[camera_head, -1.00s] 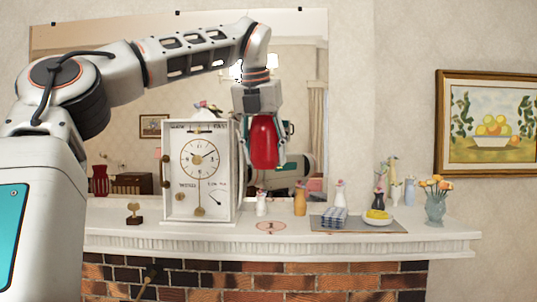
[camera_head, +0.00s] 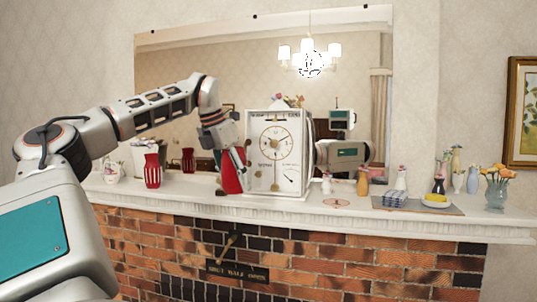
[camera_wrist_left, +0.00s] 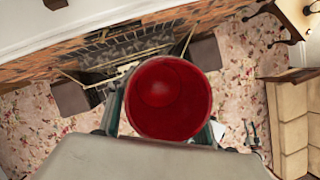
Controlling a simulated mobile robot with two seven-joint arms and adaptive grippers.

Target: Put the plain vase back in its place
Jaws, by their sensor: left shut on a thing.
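The plain red vase (camera_head: 232,173) hangs from my left gripper (camera_head: 220,142) in the head view, slightly tilted, just left of the white clock and overlapping its left edge. The gripper is shut on the vase's upper part. In the left wrist view I look into the vase's round open mouth (camera_wrist_left: 168,98), with finger parts at both sides and floor visible around it. I cannot tell whether its base touches the shelf. A round marked spot (camera_head: 336,204) lies on the mantel right of the clock. My right gripper is not in view.
The white clock (camera_head: 275,150) stands close beside the held vase. A red striped vase (camera_head: 152,171) and a floral pitcher (camera_head: 112,168) stand further left on the mantel (camera_head: 190,188). A mirror backs the shelf.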

